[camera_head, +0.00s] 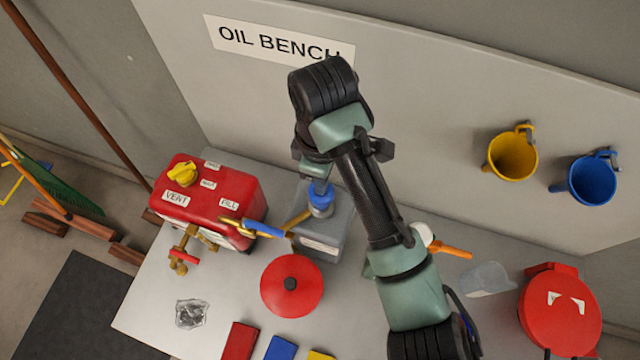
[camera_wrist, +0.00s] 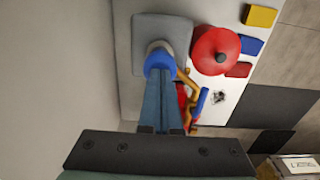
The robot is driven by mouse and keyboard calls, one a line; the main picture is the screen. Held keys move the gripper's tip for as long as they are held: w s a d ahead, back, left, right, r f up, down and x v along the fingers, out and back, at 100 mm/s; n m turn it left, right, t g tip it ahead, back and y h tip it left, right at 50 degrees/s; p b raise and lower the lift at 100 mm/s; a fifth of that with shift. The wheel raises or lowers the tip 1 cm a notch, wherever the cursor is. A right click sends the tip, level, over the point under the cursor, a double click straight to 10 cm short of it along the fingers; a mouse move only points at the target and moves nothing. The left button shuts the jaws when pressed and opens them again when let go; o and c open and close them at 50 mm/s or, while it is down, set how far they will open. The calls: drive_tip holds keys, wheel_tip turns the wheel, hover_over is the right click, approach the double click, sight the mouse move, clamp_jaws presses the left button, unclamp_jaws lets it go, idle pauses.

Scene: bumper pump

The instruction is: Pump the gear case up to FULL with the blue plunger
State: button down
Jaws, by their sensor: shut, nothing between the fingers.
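The blue plunger (camera_head: 321,203) stands on top of a grey pump box (camera_head: 327,238) in the middle of the bench. The plunger's blue top also shows in the wrist view (camera_wrist: 158,60). My gripper (camera_head: 319,187) is shut and empty, pointing down with its fingertips at the plunger's top; I cannot tell whether they touch. In the wrist view the closed fingers (camera_wrist: 163,80) overlap the plunger's near edge. The red gear case (camera_head: 248,195) stands left of the pump, with a yellow knob (camera_head: 182,174) and labels VENT and FILL. I cannot read any level.
A round red lidded can (camera_head: 291,286) stands in front of the pump. A brass valve with a red handle (camera_head: 183,257) is at front left. A red container (camera_head: 560,312) stands at right.

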drive_tip(key=shift+f, duration=0.1)
drive_tip(key=shift+f+b, duration=1.4)
drive_tip(key=shift+f, duration=0.3)
drive_tip(key=shift+r+p, duration=1.8)
wheel_tip(320, 180, up, 7)
drive_tip(key=p, duration=0.7)
